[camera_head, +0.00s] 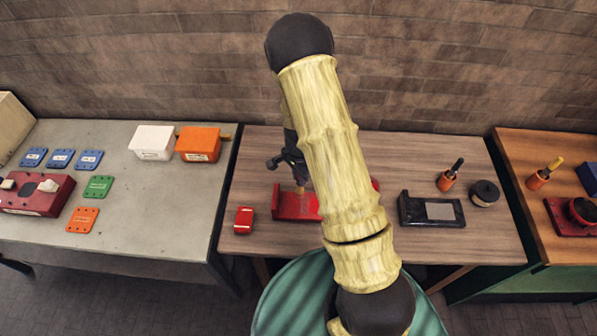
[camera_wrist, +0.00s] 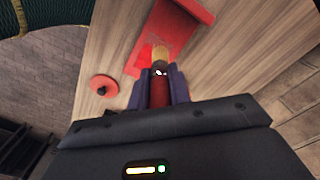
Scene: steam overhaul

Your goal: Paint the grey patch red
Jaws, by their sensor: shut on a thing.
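My gripper (camera_wrist: 160,82) is shut on a brush-like tool (camera_wrist: 158,93) with a dark red handle and a tan tip pointing away from the wrist. In the head view my gripper (camera_head: 291,160) is over the middle table, and the tan tip is at or just above a red tray-like piece (camera_head: 296,206). That red piece also shows in the wrist view (camera_wrist: 172,32); I cannot tell whether the tip touches it. A light grey patch (camera_head: 440,212) lies on a black block (camera_head: 413,209) to the right, apart from my gripper.
A red disc with a black knob (camera_wrist: 103,86) lies beside the red piece. A small red box (camera_head: 243,220) is at left. An orange cup with a black-handled tool (camera_head: 446,181) and a round dark jar (camera_head: 484,194) stand at right. My arm hides the table's centre.

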